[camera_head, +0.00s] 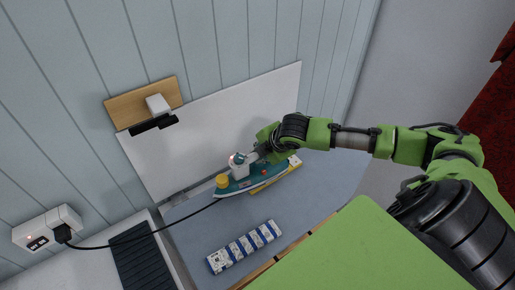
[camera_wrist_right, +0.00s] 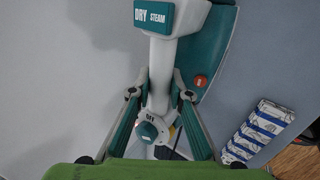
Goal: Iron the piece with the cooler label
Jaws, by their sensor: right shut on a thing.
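The teal and white iron (camera_head: 238,186) is over the grey-blue ironing surface (camera_head: 200,224), near the white back panel. A yellow and white piece (camera_head: 287,176) shows along its near side, mostly hidden by the iron; I cannot tell whether they touch. My right gripper (camera_head: 254,157) is shut on the iron's white handle. In the right wrist view its fingers (camera_wrist_right: 158,96) flank the handle, below a "DRY STEAM" label. A folded blue and white striped piece (camera_head: 243,247) lies nearer, apart from the iron; it also shows in the right wrist view (camera_wrist_right: 258,130). Care labels are not readable.
A black cord (camera_head: 150,234) runs from the iron to a white wall socket (camera_head: 47,227) at left. Ironing surface between the two pieces is clear.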

